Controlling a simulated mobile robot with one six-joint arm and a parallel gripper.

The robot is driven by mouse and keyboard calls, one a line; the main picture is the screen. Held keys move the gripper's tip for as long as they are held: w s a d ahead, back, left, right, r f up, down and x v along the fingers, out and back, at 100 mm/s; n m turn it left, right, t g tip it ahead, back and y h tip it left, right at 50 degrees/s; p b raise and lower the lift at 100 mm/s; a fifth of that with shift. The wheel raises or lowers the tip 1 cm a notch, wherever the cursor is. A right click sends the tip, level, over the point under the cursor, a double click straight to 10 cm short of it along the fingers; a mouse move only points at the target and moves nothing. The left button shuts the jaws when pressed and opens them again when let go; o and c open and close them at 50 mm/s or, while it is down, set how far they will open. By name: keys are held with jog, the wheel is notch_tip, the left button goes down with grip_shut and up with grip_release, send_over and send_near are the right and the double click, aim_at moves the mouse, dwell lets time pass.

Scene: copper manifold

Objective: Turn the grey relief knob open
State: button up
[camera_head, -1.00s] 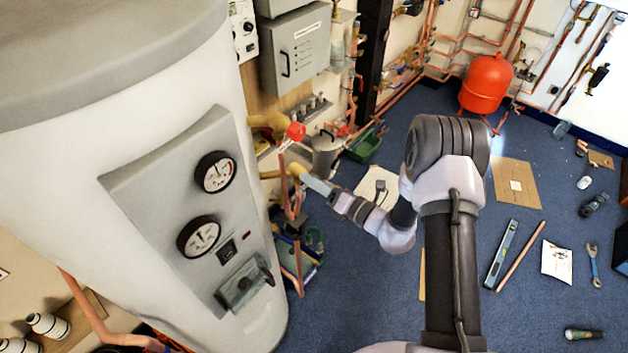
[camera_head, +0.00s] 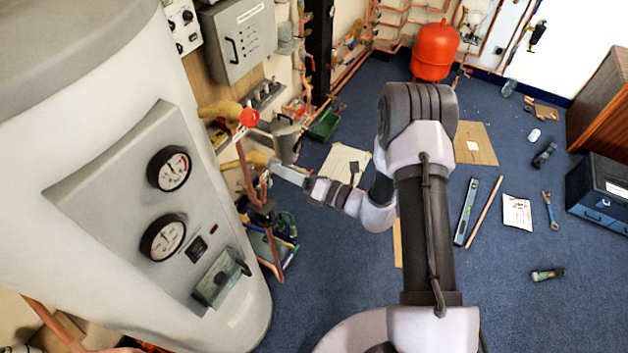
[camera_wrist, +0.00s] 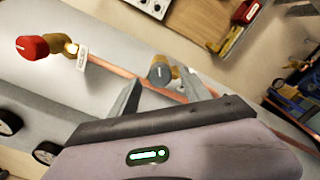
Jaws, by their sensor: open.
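The grey knob (camera_wrist: 160,72) sits on a brass valve body (camera_wrist: 178,72) on the copper pipe in the wrist view. My gripper (camera_wrist: 164,92) is open, with one finger on either side below the knob in the picture. Whether the fingers touch it I cannot tell. In the head view my gripper (camera_head: 279,170) points at the brass fitting (camera_head: 250,160) on the copper pipe beside the white tank. The grey knob cannot be made out there, as my gripper covers that spot.
A red knob (camera_wrist: 32,47) is on another brass valve along the same pipe; it also shows above my gripper in the head view (camera_head: 249,117). The white tank (camera_head: 90,120) with two gauges stands close at left. Blue floor is open at right, with scattered tools.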

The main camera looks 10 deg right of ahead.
jog(key=v, duration=1.4)
jog(key=shift+a, duration=0.1)
